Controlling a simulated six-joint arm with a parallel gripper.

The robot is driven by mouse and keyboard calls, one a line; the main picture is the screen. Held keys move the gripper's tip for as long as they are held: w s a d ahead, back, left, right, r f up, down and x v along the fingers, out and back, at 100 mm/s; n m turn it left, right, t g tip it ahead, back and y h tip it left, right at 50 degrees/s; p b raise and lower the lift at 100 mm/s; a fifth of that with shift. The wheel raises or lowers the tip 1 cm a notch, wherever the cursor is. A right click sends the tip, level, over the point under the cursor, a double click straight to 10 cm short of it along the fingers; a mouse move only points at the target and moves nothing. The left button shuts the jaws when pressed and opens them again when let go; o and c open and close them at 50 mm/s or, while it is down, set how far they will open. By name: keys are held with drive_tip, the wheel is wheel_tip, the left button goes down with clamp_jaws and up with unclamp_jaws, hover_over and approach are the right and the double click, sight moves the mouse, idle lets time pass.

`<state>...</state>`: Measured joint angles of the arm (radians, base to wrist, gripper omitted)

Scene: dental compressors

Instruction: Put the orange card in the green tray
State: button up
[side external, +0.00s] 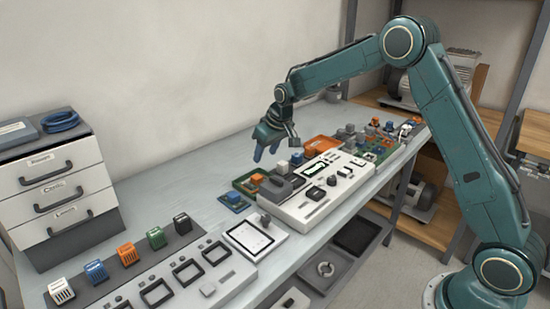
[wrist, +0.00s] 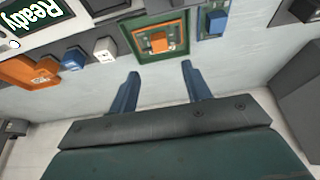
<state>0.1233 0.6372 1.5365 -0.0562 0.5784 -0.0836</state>
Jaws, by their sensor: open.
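The orange card, a green board with an orange block (wrist: 158,42), lies inside the square green tray (wrist: 160,59) in the wrist view. In the side view the orange block (side external: 257,178) shows within the green tray (side external: 239,184), at the left end of the white console. My gripper (side external: 264,156) is above the bench, behind and above the tray in the side view. In the wrist view my gripper (wrist: 160,69) has its two blue fingers apart with nothing between them. The tray lies beyond the fingertips, and the gripper is clear of the card.
A blue card (side external: 234,199) lies beside the green tray. An orange tray (side external: 322,145) with a blue block (side external: 297,159) near it is farther along. The white console (side external: 310,205) stands in front. Card slots and several coloured blocks are at the left. Bare bench lies behind the trays.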

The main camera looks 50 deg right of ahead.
drive_tip(key=shift+v, duration=0.75)
drive_tip(key=s+a+r, duration=0.2)
drive_tip(key=s+r, duration=0.5)
drive_tip(key=s, duration=0.2)
drive_tip(key=s+a+r, duration=0.2)
drive_tip(key=s+r, duration=0.5)
drive_tip(key=s, duration=0.2)
drive_tip(key=s+a+t, duration=0.1)
drive_tip(key=s+a, duration=0.1)
drive_tip(key=s, duration=2)
drive_tip(key=shift+s+f, duration=0.25)
drive_tip(key=shift+f, duration=0.2)
